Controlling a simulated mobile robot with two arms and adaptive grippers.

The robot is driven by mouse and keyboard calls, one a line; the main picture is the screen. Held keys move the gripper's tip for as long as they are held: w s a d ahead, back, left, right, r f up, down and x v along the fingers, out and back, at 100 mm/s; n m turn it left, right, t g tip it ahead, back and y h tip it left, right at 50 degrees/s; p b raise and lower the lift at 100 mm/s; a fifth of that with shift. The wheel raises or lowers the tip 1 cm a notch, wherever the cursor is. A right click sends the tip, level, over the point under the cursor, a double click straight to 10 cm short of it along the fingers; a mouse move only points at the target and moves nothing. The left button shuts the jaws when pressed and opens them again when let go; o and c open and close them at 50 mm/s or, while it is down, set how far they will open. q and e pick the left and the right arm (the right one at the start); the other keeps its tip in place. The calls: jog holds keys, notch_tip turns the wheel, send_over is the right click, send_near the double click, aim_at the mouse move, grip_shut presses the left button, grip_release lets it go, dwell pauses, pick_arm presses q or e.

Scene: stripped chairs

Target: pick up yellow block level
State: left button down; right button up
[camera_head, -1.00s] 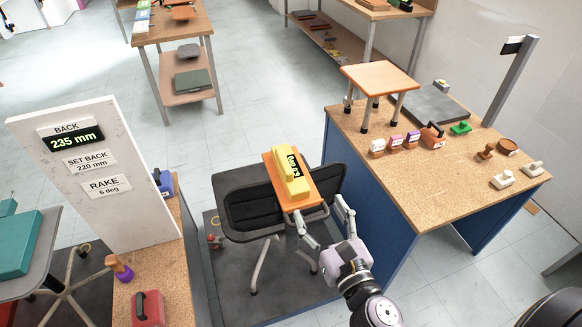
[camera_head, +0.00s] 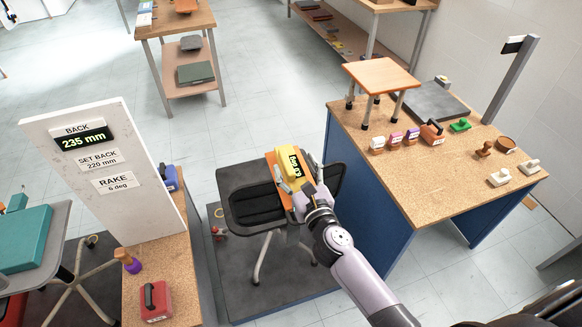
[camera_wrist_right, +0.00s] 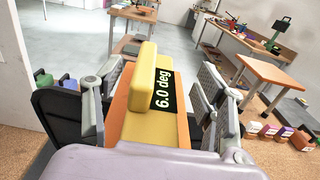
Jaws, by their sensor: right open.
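The yellow block level (camera_head: 288,166) lies on an orange board (camera_head: 270,168) across the black chair frame (camera_head: 250,203). In the right wrist view the level (camera_wrist_right: 143,84) shows a black display reading 6.0 deg. My right gripper (camera_head: 297,190) is over the near end of the level and hides part of it. In the wrist view the open fingers of my right gripper (camera_wrist_right: 152,100) stand on either side of the level, with gaps visible beside it. My left gripper is not in view.
A workbench (camera_head: 440,190) at the right holds a small stool (camera_head: 382,76) and several hand stamps. A white sign panel (camera_head: 105,180) stands left of the chair. A red box (camera_head: 155,301) sits on the left bench. Floor behind the chair is clear.

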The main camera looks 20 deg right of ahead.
jog(key=w, duration=0.2)
jog(key=shift+w+a, duration=0.1)
jog(key=shift+w, duration=0.3)
jog(key=shift+s, duration=0.1)
jog(key=shift+c, duration=0.5)
jog(key=shift+c, duration=0.6)
jog(key=c, duration=1.2)
